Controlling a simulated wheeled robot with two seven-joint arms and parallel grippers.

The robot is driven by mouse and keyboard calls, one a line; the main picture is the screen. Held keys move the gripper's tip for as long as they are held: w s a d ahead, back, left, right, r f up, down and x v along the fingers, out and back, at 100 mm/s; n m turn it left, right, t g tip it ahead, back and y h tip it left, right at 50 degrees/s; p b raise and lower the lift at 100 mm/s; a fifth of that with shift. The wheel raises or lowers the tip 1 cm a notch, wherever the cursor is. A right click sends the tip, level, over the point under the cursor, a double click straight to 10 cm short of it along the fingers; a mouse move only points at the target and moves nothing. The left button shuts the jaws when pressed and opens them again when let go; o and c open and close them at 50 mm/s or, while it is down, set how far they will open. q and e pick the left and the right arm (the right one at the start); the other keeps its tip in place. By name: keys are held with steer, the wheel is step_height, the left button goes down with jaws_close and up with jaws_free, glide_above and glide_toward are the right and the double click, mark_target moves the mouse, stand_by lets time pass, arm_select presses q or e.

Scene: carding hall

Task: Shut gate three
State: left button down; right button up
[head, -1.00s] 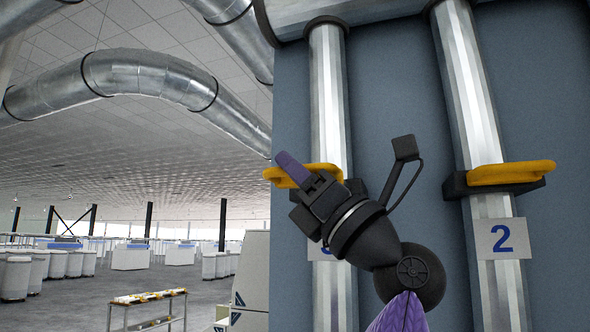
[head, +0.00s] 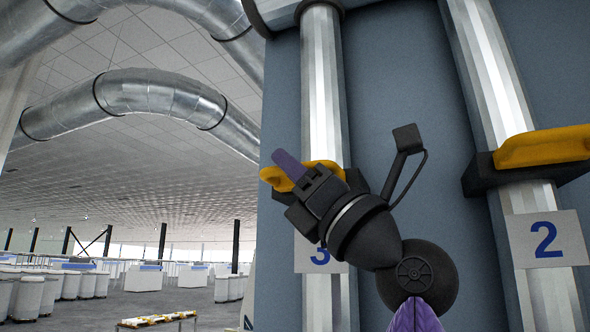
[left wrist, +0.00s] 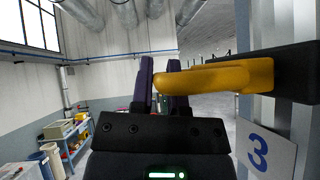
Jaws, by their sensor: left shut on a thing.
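Gate three is a yellow slide handle (head: 325,168) on a vertical metal pipe, above a white plate with a blue 3 (head: 309,257) that my gripper partly covers. In the left wrist view the yellow handle (left wrist: 225,76) runs from a black housing (left wrist: 297,72) at right to between my purple fingers, and the 3 plate (left wrist: 264,150) hangs below. My left gripper (head: 288,166) is shut on the handle's left end. The gripper hides most of the gate's black housing in the head view. My right gripper is not in view.
Gate two, a yellow handle (head: 545,147) in a black housing with a plate marked 2 (head: 546,239), is on the pipe to the right. A blue-grey panel (head: 405,90) stands behind both pipes. A low table (head: 158,320) and several white bins are far left on open floor.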

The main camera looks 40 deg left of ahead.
arm_select(q)
steer(key=c, duration=0.8)
jaws_free()
steer(key=shift+w, duration=0.15)
steer(key=shift+c, duration=0.2)
steer(key=shift+o, duration=1)
steer(key=shift+w, duration=0.25)
steer(key=shift+s, duration=0.1)
steer(key=shift+s, duration=0.1)
steer(key=b+v, duration=0.5)
steer(key=v, duration=0.5)
